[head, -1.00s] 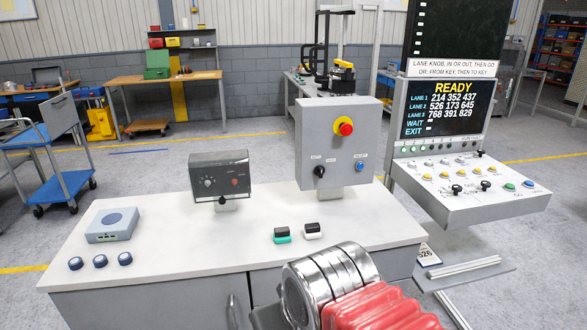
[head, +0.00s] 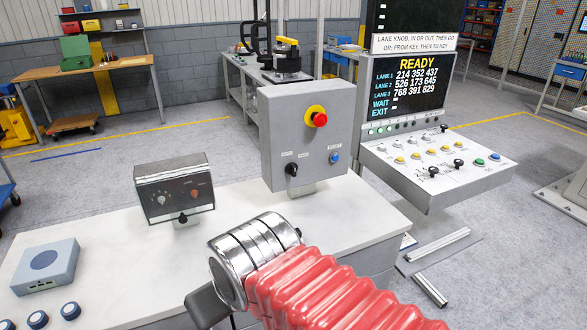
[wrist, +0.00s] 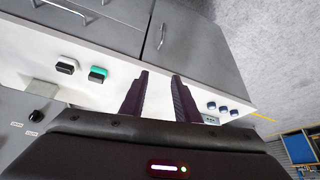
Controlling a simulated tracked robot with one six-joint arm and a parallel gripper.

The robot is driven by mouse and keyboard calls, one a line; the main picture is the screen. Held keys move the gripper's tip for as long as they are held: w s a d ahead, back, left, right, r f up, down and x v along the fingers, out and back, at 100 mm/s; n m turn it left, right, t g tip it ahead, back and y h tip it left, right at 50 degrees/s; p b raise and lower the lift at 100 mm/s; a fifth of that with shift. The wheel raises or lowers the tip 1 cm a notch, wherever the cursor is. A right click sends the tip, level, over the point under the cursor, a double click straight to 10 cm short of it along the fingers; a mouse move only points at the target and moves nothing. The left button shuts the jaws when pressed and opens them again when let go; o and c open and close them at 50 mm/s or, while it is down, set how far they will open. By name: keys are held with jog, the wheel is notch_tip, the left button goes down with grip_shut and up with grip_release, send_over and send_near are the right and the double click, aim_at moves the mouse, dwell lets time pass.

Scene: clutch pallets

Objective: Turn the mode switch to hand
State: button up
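The mode switch looks to be the black knob (head: 291,169) low on the front of the grey upright box (head: 268,140), with small labels above it too small to read. I cannot tell which way it points. It also shows at the left edge of the wrist view (wrist: 36,117), beside two white labels. In the wrist view my gripper (wrist: 160,74) is open and empty, its two dark fingers apart over the white bench top, to one side of the knob and not touching it. In the head view my arm hides the fingers.
A red emergency button (head: 319,119) and a blue button (head: 335,158) share the box. A small dark control box (head: 174,187) stands left. Black-white (wrist: 67,66) and black-green (wrist: 98,74) rockers lie on the bench. A screen console (head: 440,160) stands right.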

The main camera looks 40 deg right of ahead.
jog(key=shift+w+d, duration=0.1)
dwell(0.3)
jog(key=m+t+h, duration=0.3)
jog(key=t+h, duration=0.2)
jog(key=t, duration=0.7)
send_near(295, 169)
jog(key=shift+v, duration=2.75)
jog(key=shift+r, duration=0.25)
jog(key=x, duration=1.3)
jog(key=shift+w+d+f, duration=0.1)
jog(key=shift+w+f, duration=0.1)
jog(key=shift+w, duration=0.15)
